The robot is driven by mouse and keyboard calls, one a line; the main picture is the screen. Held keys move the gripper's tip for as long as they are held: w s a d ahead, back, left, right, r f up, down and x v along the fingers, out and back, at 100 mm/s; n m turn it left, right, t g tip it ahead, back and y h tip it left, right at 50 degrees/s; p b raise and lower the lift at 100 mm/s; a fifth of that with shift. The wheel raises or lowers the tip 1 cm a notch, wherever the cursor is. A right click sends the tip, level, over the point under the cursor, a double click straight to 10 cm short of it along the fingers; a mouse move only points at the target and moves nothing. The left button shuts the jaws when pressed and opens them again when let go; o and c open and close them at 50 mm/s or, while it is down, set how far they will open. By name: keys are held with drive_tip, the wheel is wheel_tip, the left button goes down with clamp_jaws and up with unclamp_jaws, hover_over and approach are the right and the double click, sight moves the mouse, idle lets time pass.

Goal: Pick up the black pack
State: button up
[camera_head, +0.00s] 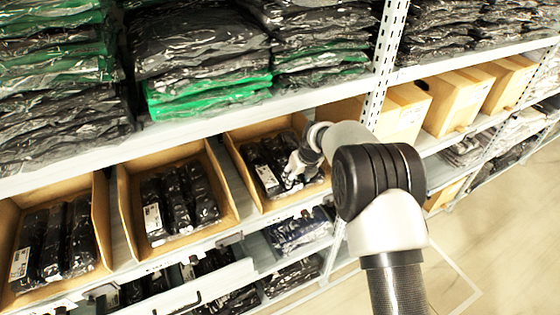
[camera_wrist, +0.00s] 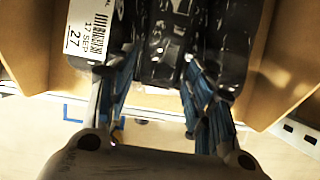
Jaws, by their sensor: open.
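Several black packs in clear plastic stand side by side in a cardboard bin (camera_head: 228,152) on the middle shelf. My gripper (camera_head: 292,170) reaches into the front of this bin and covers part of the packs. In the wrist view my gripper (camera_wrist: 150,105) is open, its fingers pointing at the row. A middle black pack (camera_wrist: 160,45) lies ahead between the two fingers. A black pack with a white barcode label (camera_wrist: 90,28) is on the left, and another black pack (camera_wrist: 222,40) is on the right. I cannot tell whether the fingers touch any pack.
Bin walls stand close on both sides in the wrist view, left (camera_wrist: 25,45) and right (camera_wrist: 285,60). Two similar bins with black packs stand to the left (camera_head: 125,205) (camera_head: 12,215). A shelf with bagged garments (camera_head: 200,55) is above. A metal upright (camera_head: 385,60) stands right of the bin.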

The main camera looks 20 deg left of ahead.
sight(280, 160)
drive_tip(key=shift+w+a, duration=1.9)
drive_tip(key=shift+a, duration=0.2)
drive_tip(key=shift+w+a+f, duration=0.2)
drive_tip(key=shift+a+f, duration=0.05)
drive_tip(key=shift+f, duration=0.25)
drive_tip(key=shift+c, duration=0.4)
drive_tip(key=c, duration=0.9)
drive_tip(key=shift+o, duration=0.2)
drive_tip(key=shift+w+d+r, duration=0.1)
drive_tip(key=shift+d+r, duration=0.1)
drive_tip(key=shift+r, duration=0.05)
